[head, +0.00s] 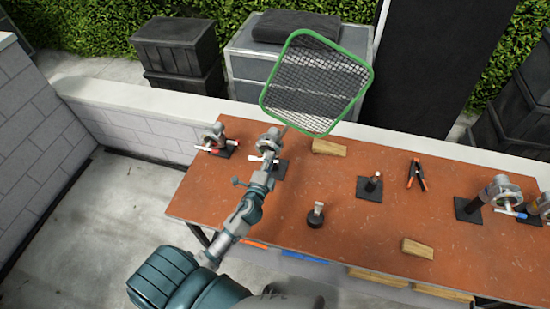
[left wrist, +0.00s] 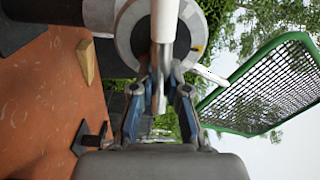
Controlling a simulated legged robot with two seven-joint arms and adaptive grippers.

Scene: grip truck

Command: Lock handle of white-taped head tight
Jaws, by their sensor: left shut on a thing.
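The white-taped head (head: 270,140) is a grey round clamp on a black-based stand near the back edge of the table, left of centre. It fills the top of the left wrist view (left wrist: 128,45) as a grey ring. Its white handle (left wrist: 164,25) runs down from the ring. My left gripper (head: 266,160) reaches up to the head; in the wrist view its blue-sided fingers (left wrist: 158,98) are shut on the handle's lower end. A green-framed mesh net (head: 318,82) stands up behind the head, its shaft reaching down beside it. My right gripper is not in view.
On the orange-brown table (head: 300,185), a red-handled head (head: 216,140) stands at left, and a blue-handled head (head: 500,192) at right. Wooden blocks (head: 328,147), a small post (head: 370,187), an orange clamp (head: 416,175) and a knob-like tool (head: 316,215) lie between.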

